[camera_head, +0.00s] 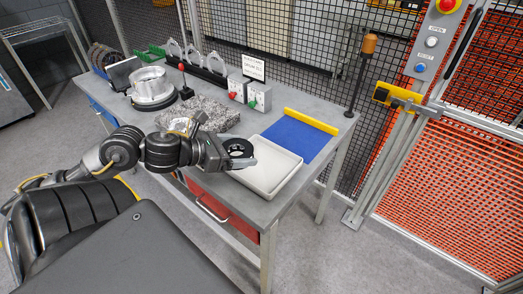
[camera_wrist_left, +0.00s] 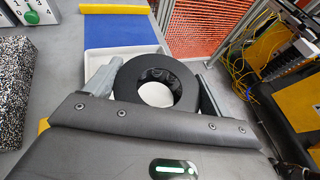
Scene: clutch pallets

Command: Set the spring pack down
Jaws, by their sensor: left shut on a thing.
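The spring pack (camera_wrist_left: 187,75) is a dark ring with an open centre. My left gripper (camera_head: 243,160) is shut on it, with one finger on each side of the ring in the left wrist view. In the head view the spring pack (camera_head: 240,147) is at the left end of the white tray (camera_head: 287,177). I cannot tell whether it touches the tray floor. The tray also shows behind the ring in the left wrist view (camera_wrist_left: 95,62). My right gripper is not in view.
A blue mat (camera_head: 297,138) with a yellow bar (camera_head: 311,121) lies behind the tray. A speckled grey block (camera_head: 205,112) and a silver round housing (camera_head: 150,85) stand left on the bench. Switch boxes (camera_head: 258,97) stand at the back. A red drawer (camera_head: 222,211) is below.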

